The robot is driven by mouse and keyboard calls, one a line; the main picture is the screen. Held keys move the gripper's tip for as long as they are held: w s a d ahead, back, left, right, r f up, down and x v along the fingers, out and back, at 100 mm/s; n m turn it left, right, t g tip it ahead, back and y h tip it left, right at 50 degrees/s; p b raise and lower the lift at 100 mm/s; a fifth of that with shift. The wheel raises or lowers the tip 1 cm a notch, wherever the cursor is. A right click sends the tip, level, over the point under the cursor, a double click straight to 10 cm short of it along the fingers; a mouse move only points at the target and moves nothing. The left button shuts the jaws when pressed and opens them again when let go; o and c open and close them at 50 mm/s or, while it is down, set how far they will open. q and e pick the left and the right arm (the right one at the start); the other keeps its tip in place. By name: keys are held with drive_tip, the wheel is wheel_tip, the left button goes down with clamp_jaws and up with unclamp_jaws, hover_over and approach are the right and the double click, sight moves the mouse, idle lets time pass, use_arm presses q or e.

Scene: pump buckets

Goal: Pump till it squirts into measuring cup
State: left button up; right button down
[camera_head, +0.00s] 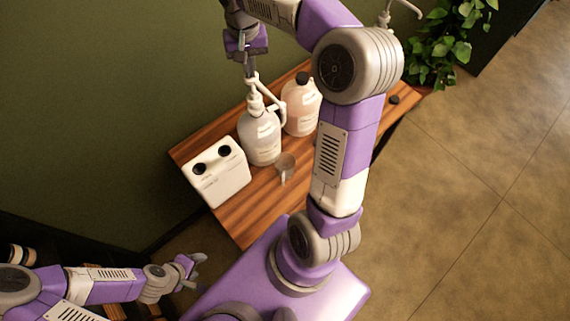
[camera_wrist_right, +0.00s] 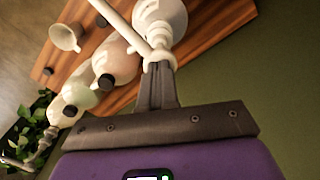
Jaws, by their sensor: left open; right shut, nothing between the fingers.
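A white pump bottle (camera_head: 260,138) stands on the wooden table, with its pump head (camera_head: 252,82) and long spout on top. A measuring cup (camera_head: 286,166) stands on the table beside it, at its front right; a cup also shows in the right wrist view (camera_wrist_right: 66,37). My right gripper (camera_head: 250,72) is shut and empty, pointing down at the top of the pump head. In the right wrist view its fingertips (camera_wrist_right: 158,68) are at the pump's white tube (camera_wrist_right: 122,25); I cannot tell if they touch. My left gripper (camera_head: 196,268) is open and empty, low and left of the table.
A white box with two dark round openings (camera_head: 217,172) stands left of the bottle on the table (camera_head: 240,215). A pinkish bottle with a dark cap (camera_head: 301,106) stands behind right. The right wrist view shows another pale bottle (camera_wrist_right: 76,98). A leafy plant (camera_head: 440,45) is beyond the table.

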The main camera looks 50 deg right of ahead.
drive_tip(key=shift+f+b, duration=1)
drive_tip(key=shift+f, duration=0.75)
drive_tip(key=shift+r, duration=0.1)
wheel_tip(320, 180, up, 5)
drive_tip(key=p, duration=0.5)
drive_tip(key=shift+r, duration=0.2)
drive_tip(key=shift+f, duration=0.1)
